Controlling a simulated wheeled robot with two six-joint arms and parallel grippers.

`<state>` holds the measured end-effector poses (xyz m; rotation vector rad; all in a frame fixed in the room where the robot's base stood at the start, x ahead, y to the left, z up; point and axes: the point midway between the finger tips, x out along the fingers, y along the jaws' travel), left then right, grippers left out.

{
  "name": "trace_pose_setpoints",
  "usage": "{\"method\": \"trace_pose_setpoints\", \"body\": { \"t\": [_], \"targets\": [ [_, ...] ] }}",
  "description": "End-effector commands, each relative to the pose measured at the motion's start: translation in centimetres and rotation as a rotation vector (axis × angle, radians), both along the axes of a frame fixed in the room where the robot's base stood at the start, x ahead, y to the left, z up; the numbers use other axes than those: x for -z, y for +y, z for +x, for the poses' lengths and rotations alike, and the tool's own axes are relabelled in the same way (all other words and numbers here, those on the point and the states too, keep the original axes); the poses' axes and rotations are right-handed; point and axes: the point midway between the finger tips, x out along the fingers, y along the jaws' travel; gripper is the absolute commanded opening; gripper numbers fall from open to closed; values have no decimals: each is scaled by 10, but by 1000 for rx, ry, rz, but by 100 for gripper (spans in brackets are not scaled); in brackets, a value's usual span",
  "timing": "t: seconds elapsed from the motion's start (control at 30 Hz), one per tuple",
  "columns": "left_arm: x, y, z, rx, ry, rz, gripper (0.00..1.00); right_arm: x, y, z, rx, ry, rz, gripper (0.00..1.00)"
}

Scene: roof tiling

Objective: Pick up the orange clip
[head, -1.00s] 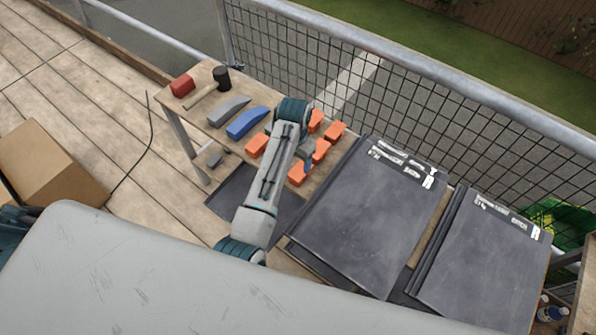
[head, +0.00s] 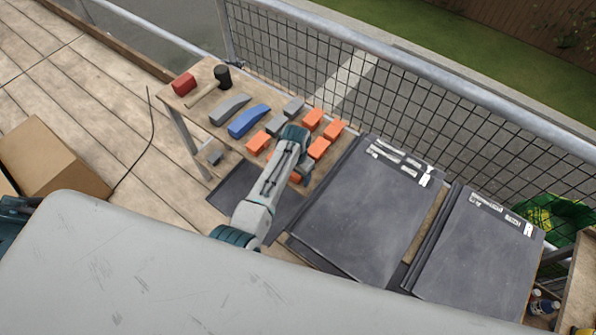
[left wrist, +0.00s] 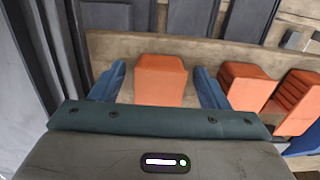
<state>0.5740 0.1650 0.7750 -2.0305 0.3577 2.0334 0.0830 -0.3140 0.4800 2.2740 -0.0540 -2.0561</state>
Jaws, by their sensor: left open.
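Several orange clips lie on the wooden bench in the head view. One orange clip (head: 295,178) at the near edge is mostly hidden by my arm. My left gripper (head: 305,166) points down over that part of the bench. In the left wrist view my left gripper (left wrist: 158,86) is open, its blue fingers on either side of an orange clip (left wrist: 160,82), with a gap on both sides. Other orange clips (left wrist: 248,86) lie to the right there. In the head view more orange clips show at the back (head: 334,129) and left (head: 258,142). My right gripper is not in view.
Blue (head: 249,121) and grey (head: 230,108) wedge-shaped pieces, a mallet (head: 222,78) and a red block (head: 184,84) share the bench (head: 205,72). Large dark panels (head: 375,205) lie to the right. A mesh railing (head: 420,120) runs behind.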

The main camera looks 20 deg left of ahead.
Motion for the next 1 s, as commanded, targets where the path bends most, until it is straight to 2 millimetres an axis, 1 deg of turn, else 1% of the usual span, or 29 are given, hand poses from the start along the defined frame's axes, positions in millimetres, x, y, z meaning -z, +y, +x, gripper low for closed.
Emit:
{"method": "trace_pose_setpoints", "body": {
  "t": [0.23, 0.37, 0.4, 0.47, 0.5, 0.53, 0.83, 1.0],
  "targets": [
    [1, 0, 0, -1, -1, 0, 69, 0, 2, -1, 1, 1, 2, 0],
    [1, 0, 0, 0, -1, 0, 44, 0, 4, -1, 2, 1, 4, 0],
    [1, 0, 0, 0, -1, 0, 36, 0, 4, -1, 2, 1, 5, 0],
    [1, 0, 0, 0, -1, 0, 24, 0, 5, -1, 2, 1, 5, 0],
    [1, 0, 0, 0, -1, 0, 16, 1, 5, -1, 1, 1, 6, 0],
    [1, 0, 0, 0, -1, 0, 11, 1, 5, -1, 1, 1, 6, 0],
    [0, 0, 0, 0, -1, 0, 11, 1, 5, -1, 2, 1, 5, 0],
    [-8, -1, 1, -1, -3, -1, 11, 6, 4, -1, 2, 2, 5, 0]
  ]
}}
